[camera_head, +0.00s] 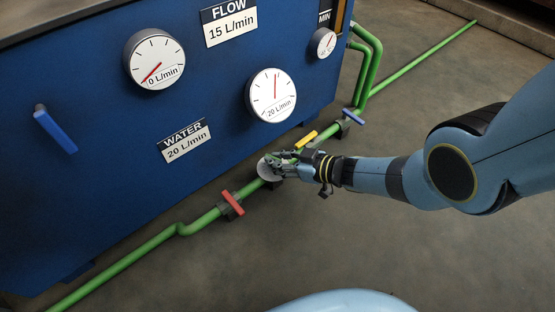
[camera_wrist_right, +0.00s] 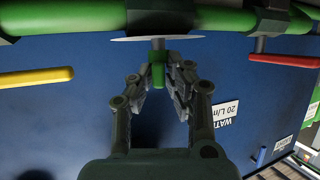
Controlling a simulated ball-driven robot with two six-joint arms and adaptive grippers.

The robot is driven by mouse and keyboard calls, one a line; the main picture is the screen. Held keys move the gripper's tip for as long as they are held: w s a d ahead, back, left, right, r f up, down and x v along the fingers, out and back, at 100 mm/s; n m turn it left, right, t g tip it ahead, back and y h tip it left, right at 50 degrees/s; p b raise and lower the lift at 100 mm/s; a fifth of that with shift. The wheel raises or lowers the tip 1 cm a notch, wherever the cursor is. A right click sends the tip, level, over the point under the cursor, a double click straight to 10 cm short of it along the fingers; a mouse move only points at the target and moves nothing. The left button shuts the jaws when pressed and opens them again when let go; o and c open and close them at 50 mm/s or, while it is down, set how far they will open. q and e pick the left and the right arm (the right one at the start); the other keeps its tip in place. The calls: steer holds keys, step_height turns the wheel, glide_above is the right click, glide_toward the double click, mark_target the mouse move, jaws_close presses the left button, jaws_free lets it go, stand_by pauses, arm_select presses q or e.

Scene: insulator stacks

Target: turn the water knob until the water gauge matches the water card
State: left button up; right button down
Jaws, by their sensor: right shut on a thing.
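The water card (camera_head: 186,141) on the blue panel reads 20 L/min. A large round gauge (camera_head: 272,95) to its upper right shows 20 L/min, its red needle pointing almost straight up. My right gripper (camera_head: 277,162) is at the green pipe, beside a pale grey disc (camera_head: 265,171). In the right wrist view, my right gripper (camera_wrist_right: 158,76) is shut on a small green knob (camera_wrist_right: 158,70) below the thin disc (camera_wrist_right: 157,38). The fingers partly cover the knob. My left gripper is not in view.
A second gauge (camera_head: 154,59) reads 0 L/min, near the flow card (camera_head: 229,21) reading 15 L/min. Red (camera_head: 232,203), yellow (camera_head: 307,139) and blue (camera_head: 353,117) handles sit along the green pipe (camera_head: 398,77). Another blue lever (camera_head: 55,131) is on the panel. The floor at right is clear.

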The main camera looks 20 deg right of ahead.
steer(key=shift+d, duration=0.1)
steer(key=c, duration=1.4)
jaws_free()
steer(key=shift+o, duration=0.2)
steer(key=v, duration=1.2)
steer(key=shift+f, duration=0.1)
